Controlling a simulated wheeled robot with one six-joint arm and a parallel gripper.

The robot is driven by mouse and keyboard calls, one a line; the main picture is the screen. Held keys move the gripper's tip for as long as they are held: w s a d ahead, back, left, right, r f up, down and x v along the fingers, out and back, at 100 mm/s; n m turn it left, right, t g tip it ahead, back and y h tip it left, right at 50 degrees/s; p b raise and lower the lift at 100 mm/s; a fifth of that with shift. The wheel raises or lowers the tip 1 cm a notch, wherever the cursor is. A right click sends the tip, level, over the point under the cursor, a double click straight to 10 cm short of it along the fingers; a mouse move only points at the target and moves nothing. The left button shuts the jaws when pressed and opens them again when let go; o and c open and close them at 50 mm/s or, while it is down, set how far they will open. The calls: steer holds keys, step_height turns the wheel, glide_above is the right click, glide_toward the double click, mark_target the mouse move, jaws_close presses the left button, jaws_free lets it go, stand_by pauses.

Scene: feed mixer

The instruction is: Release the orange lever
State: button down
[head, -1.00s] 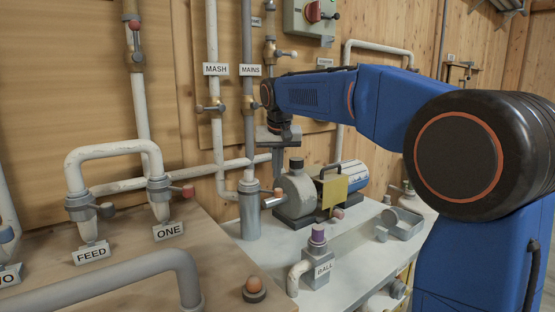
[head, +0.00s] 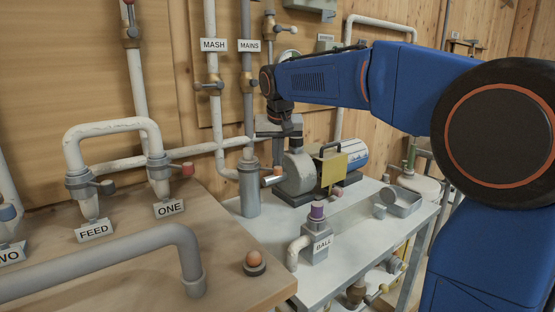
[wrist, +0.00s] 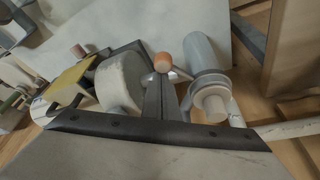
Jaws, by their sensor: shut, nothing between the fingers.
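The orange lever (head: 271,180) sticks out to the right from the top of an upright grey cylinder (head: 250,192) in the head view. In the wrist view its round orange knob (wrist: 163,62) shows just beyond the fingertips, with the grey cylinder (wrist: 203,60) to its right. My gripper (head: 278,158) hangs from the blue arm just above the lever. In the wrist view my gripper (wrist: 160,82) is shut, with its two fingers together and nothing between them. The knob is outside the fingers; whether they touch it I cannot tell.
A grey pump (head: 299,175) with a yellow plate (head: 334,169) stands close right of the lever. The MASH (head: 214,45) and MAINS (head: 247,46) pipes run up the wall behind. The metal table (head: 350,240) has some bare room.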

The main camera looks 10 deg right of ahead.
steer(key=shift+s+a+m, duration=0.15)
steer(key=shift+s+m, duration=0.2)
steer(key=shift+m, duration=0.05)
steer(key=s+a+m+g+h, duration=0.2)
steer(key=s+a+m, duration=0.3)
steer(key=a+m, duration=0.4)
steer(key=shift+m+h, duration=0.5)
steer(key=shift+m, duration=0.4)
stand_by(0.5)
steer(key=d, duration=0.4)
steer(key=w+v, duration=0.1)
steer(key=v, duration=0.9)
steer(key=shift+w+a+r, duration=0.15)
steer(key=shift+w+r, duration=0.25)
